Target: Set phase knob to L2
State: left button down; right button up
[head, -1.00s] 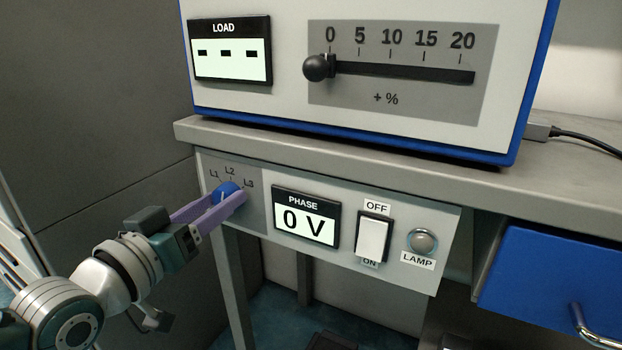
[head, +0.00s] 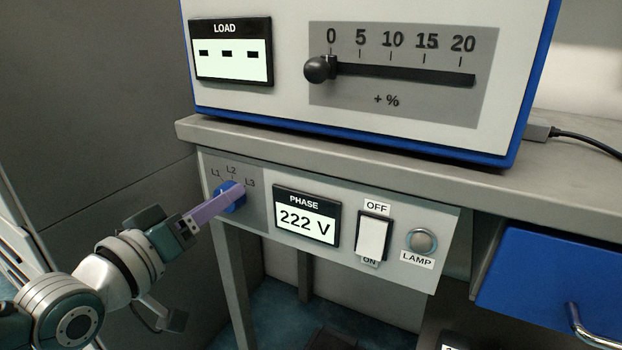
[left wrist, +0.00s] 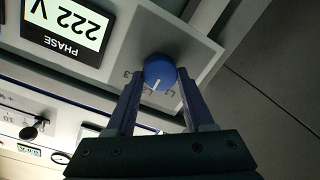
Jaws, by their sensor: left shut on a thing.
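The blue phase knob (head: 226,187) sits on the grey panel below the L1, L2 and L3 labels. My left gripper (head: 236,194) has its purple fingers on either side of the knob and is shut on it. In the left wrist view, the knob (left wrist: 159,70) shows between the two fingertips, and its white pointer line appears to face the middle label, L2. The phase display (head: 306,215) reads 222 V. In the head view the fingers hide part of the knob. My right gripper is not in view.
Right of the display are an OFF/ON rocker switch (head: 373,238) and a round lamp (head: 421,241). Above the bench edge stands a white and blue box with a load display (head: 231,52) and a black slider knob (head: 318,69) at 0. A blue drawer (head: 545,270) is at right.

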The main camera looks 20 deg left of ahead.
pick_arm(q)
jog(key=shift+c, duration=1.4)
grip_release()
jog(key=s+p, duration=0.3)
jog(key=s, duration=0.7)
jog(key=shift+a+r+p, duration=0.2)
jog(key=shift+r+p, duration=0.05)
jog(key=shift+p, duration=0.15)
